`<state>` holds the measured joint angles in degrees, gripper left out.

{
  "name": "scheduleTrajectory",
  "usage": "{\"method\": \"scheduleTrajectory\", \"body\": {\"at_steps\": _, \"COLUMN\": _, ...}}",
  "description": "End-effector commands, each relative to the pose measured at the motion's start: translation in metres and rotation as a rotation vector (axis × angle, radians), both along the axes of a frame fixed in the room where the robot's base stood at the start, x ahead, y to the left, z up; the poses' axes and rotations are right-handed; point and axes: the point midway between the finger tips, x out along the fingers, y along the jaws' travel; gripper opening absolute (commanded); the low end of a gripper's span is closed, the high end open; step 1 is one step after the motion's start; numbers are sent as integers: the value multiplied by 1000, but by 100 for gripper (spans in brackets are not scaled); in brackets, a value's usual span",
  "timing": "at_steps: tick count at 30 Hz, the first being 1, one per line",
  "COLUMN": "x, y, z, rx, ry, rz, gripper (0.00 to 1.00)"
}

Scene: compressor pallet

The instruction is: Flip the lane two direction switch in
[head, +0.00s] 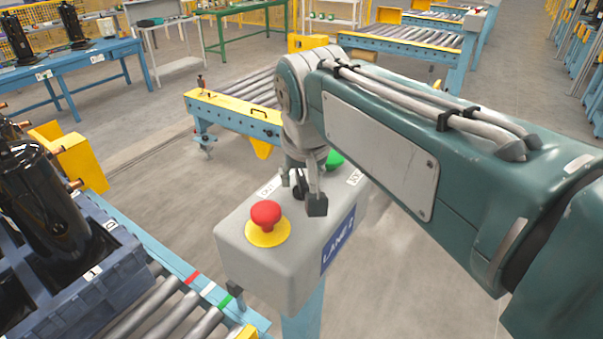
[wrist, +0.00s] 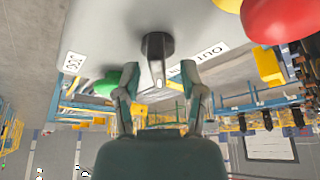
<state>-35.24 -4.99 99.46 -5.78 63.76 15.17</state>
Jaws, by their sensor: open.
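The lane control box (head: 245,255) is a grey box on a blue post, with a blue plate (head: 338,242) that appears to read LANE 2. The direction switch (wrist: 157,46) is a black round knob with a pale lever, seen in the wrist view. A label reading OUT (wrist: 212,51) is on its right there; another label (wrist: 73,62) is on the left. My gripper (head: 301,192) is over the box top. In the wrist view my gripper (wrist: 158,72) is open, with a finger on each side of the lever. I cannot tell whether either finger touches it.
A red mushroom button (head: 266,213) on a yellow base stands at the box's near end. A green button (head: 335,159) is partly hidden behind my gripper. A roller conveyor (head: 165,315) with a dark compressor (head: 40,195) on a pallet is at left.

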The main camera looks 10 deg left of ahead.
Motion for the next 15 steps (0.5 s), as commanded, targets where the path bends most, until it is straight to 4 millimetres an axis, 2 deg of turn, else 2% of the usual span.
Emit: {"method": "scheduleTrajectory", "body": {"at_steps": 15, "x": -34, "y": -11, "z": 90, "rx": 2, "ry": -4, "rz": 1, "gripper": 53}}
